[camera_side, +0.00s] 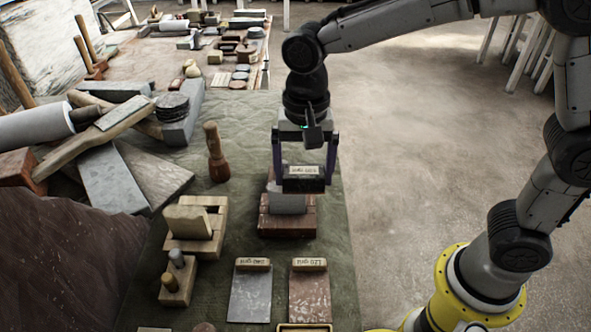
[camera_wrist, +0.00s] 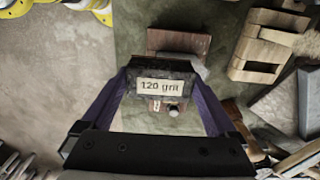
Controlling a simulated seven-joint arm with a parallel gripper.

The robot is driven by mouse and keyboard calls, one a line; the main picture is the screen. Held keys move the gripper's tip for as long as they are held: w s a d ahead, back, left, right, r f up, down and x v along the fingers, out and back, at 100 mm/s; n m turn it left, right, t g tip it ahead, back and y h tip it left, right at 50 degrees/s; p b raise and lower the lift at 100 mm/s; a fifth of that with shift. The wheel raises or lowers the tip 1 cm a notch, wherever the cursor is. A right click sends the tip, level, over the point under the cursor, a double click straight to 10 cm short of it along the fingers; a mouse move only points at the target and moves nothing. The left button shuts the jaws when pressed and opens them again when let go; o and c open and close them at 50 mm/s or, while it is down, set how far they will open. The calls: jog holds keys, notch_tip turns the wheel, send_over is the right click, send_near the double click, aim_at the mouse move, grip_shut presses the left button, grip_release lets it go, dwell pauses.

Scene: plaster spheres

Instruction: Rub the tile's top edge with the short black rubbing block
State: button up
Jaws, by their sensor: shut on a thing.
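My gripper (camera_side: 304,178) is shut on a short black rubbing block (camera_side: 304,186) with a pale label, its purple fingers at the block's two ends. The wrist view also shows the black block (camera_wrist: 160,97) between the fingers, its label reading "120 grit". A grey tile (camera_side: 287,204) stands in a reddish-brown holder (camera_side: 288,226) under the block in the side view. The black block and gripper hide part of the tile's top edge. I cannot tell whether block and tile touch. In the wrist view the holder (camera_wrist: 178,41) shows beyond the block.
A grey slab (camera_side: 250,297) and a reddish slab (camera_side: 310,298) lie in front, each with a labelled wooden block. A wooden stand (camera_side: 197,245), a mallet (camera_side: 216,160) and a pegged wooden block (camera_side: 176,290) are left. Stone slabs pile up farther left.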

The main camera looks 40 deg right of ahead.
jog(key=shift+s+d+f, duration=0.15)
jog(key=shift+s+d, duration=0.1)
jog(key=shift+s, duration=0.05)
jog(key=shift+w+a+r, duration=0.8)
jog(key=shift+w, duration=0.05)
jog(key=shift+r, duration=0.1)
jog(key=shift+r, duration=1.15)
